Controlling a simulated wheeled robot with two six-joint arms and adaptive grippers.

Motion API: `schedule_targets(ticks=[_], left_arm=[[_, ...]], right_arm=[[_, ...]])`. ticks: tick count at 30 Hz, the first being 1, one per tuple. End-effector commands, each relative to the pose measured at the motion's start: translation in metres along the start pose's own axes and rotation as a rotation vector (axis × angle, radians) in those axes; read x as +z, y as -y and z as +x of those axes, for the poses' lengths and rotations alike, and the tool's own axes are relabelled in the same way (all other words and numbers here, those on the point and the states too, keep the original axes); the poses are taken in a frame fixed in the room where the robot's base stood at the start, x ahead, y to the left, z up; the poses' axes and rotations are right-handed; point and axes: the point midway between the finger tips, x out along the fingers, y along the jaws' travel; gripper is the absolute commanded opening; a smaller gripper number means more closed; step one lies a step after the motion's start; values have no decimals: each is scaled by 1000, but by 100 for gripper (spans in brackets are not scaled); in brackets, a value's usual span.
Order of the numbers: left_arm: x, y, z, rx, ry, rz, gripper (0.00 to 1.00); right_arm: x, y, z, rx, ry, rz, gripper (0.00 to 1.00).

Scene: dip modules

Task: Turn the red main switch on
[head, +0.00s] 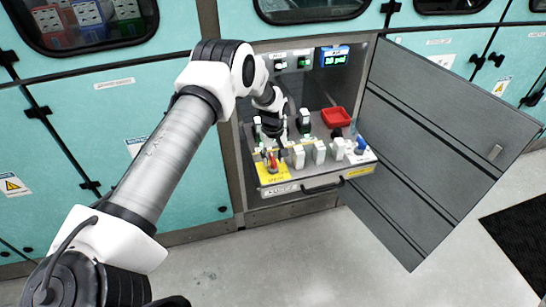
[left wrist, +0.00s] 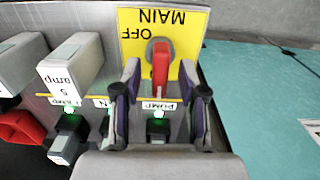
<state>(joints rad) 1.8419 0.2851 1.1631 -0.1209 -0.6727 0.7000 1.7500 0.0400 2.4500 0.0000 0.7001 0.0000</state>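The red main switch (head: 271,161) sits on a yellow plate (head: 266,176) at the front left corner of the pull-out panel. In the left wrist view the red handle (left wrist: 160,68) points along the picture's height on a yellow plate (left wrist: 188,72) with upside-down words "MAIN" and "OFF". My left gripper (left wrist: 159,80) is open, with one finger on each side of the handle and a visible gap to each. In the head view my left gripper (head: 280,142) is over the panel's left part, partly hidden by its own wrist. My right gripper is not in view.
White modules (head: 319,152) stand in a row right of the switch; one (left wrist: 73,62) reads "5 amp". A red tray (head: 336,117) is behind them. A blue-topped item (head: 361,144) is at the panel's right. The open grey cabinet door (head: 440,130) bounds the right side.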

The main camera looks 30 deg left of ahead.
Motion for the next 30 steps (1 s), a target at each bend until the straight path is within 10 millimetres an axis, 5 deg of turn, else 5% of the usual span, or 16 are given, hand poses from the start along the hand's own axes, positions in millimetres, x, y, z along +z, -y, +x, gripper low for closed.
schedule_targets(ticks=[8, 21, 30], left_arm=[[-1, -1, -13, 3, -2, 1, 42], [0, -1, -111, 2, -1, 0, 42], [0, 0, -120, -1, 1, 0, 42]], right_arm=[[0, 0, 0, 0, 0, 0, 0], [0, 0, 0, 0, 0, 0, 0], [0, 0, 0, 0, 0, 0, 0]])
